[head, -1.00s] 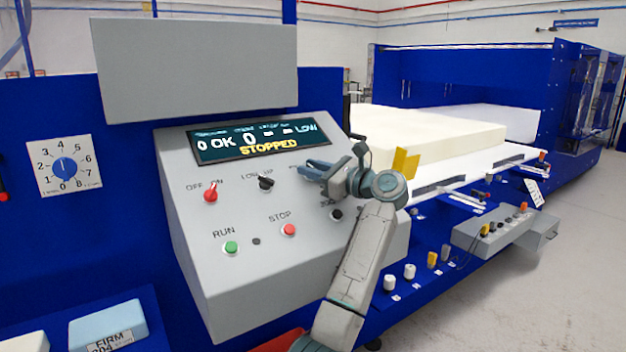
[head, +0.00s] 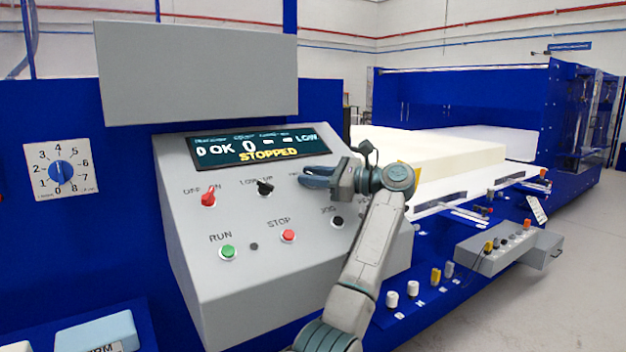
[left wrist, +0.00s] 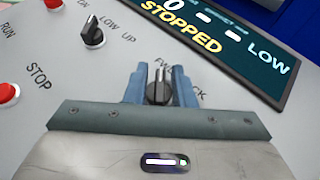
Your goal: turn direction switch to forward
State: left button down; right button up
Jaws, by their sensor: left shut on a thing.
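The direction switch (left wrist: 158,92) is a small black knob on the sloped grey control panel (head: 185,245). In the left wrist view it sits between the two blue fingers of my left gripper (left wrist: 160,80), which is shut on it. Its pale ridge looks roughly upright in that picture. The labels beside it, starting FW and ending CK, are partly hidden by the fingers. In the head view my left gripper (head: 312,178) reaches the panel just below the display (head: 258,148) and hides the knob. The display reads STOPPED. My right gripper is not in view.
To the left of the gripper are a black LOW/UP switch (head: 265,188) and a red OFF/ON switch (head: 208,198). Below are a green RUN button (head: 228,252), a red STOP button (head: 288,236) and a JOG knob (head: 337,222). White foam (head: 450,160) lies on the conveyor behind.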

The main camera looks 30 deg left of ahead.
pick_arm(q)
jog(key=shift+f, duration=0.1)
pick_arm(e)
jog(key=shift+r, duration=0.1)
pick_arm(q)
jog(key=c, duration=1.5)
grip_release()
jog(key=shift+d, duration=0.1)
